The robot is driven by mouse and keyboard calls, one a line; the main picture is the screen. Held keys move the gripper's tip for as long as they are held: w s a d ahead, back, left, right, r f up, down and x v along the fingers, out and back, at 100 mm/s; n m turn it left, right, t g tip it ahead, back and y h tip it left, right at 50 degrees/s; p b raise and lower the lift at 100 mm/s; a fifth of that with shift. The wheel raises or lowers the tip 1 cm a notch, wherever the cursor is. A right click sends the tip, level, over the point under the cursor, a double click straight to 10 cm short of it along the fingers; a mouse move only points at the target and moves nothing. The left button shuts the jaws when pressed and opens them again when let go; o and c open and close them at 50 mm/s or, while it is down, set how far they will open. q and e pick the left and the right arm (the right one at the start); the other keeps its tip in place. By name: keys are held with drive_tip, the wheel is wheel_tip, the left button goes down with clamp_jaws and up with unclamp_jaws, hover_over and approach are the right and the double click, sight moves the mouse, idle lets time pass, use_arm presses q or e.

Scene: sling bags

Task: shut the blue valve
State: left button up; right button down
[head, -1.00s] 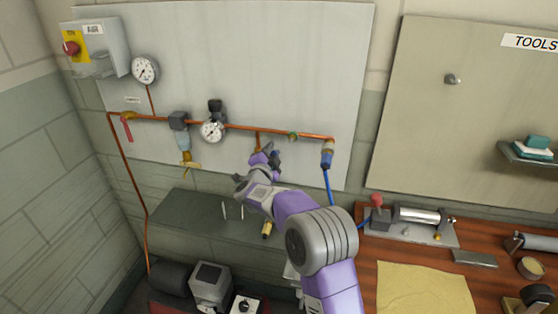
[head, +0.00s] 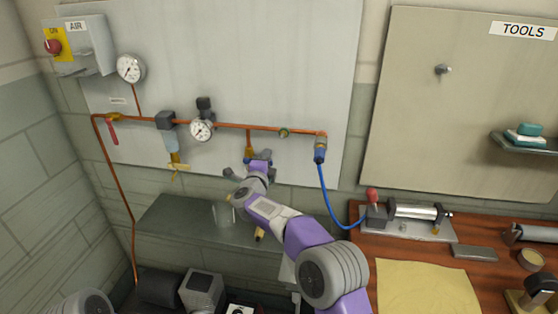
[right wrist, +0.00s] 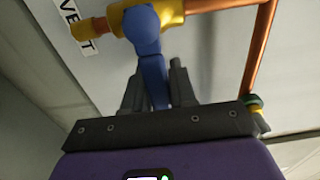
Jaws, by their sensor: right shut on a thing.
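The blue valve handle (right wrist: 152,72) shows in the right wrist view, fixed to a brass valve body (right wrist: 175,8) on a copper branch pipe. The handle looks roughly crosswise to the pipe there. My right gripper (right wrist: 156,88) is shut on the handle, one dark finger on each side of it. In the head view my right gripper (head: 257,160) is at the short branch below the main copper pipe (head: 285,130) and hides most of the valve. My left gripper is not in view.
A "VENT" label (right wrist: 78,25) is beside the valve. A red-handled valve (head: 113,130) and pressure gauge (head: 201,130) are to the left along the pipe. A blue hose (head: 330,205) hangs to the right. A grey shelf (head: 185,220) lies below; a wooden bench (head: 480,270) is at right.

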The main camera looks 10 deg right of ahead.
drive_tip(key=shift+a+f, duration=0.1)
idle(0.3)
drive_tip(key=c, duration=1)
unclamp_jaws()
drive_tip(key=shift+s, duration=0.15)
drive_tip(key=v, duration=0.7)
drive_tip(key=shift+s, duration=0.15)
